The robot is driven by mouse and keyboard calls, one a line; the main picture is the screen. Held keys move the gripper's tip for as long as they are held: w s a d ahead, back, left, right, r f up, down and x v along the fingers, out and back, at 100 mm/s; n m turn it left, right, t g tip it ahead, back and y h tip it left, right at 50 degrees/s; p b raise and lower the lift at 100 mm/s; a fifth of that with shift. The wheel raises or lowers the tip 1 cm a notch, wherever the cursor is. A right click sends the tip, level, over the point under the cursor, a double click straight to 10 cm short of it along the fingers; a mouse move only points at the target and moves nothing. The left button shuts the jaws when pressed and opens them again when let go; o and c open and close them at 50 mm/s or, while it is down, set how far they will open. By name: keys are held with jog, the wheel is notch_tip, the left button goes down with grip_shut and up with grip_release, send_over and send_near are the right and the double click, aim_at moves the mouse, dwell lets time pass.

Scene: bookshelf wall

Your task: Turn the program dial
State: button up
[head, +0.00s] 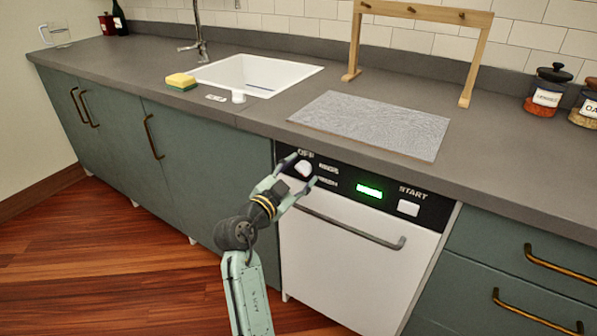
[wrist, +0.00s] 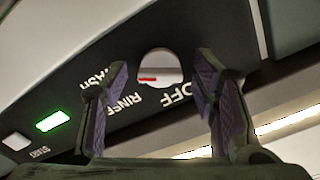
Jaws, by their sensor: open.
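The program dial (head: 303,169) is a white round knob on the black control panel of the white dishwasher (head: 345,255). Labels OFF, RINSE and WASH stand around it. In the wrist view the dial (wrist: 160,66) shows a short red mark near its lower left edge; I cannot tell exactly which label it points to. My gripper (head: 301,170) is open at the panel, its fingers on either side of the dial. The wrist view shows the dial between the open fingers (wrist: 161,78), with a visible gap to each; the depth to it is hard to judge.
On the same panel are a lit green display (head: 369,191) and a white START button (head: 408,208). The dishwasher handle (head: 350,227) runs below. The grey countertop (head: 240,130) overhangs above, with a patterned board (head: 375,123) near its edge.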

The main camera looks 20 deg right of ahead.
jog(key=shift+c, duration=0.5)
jog(key=c, duration=1.1)
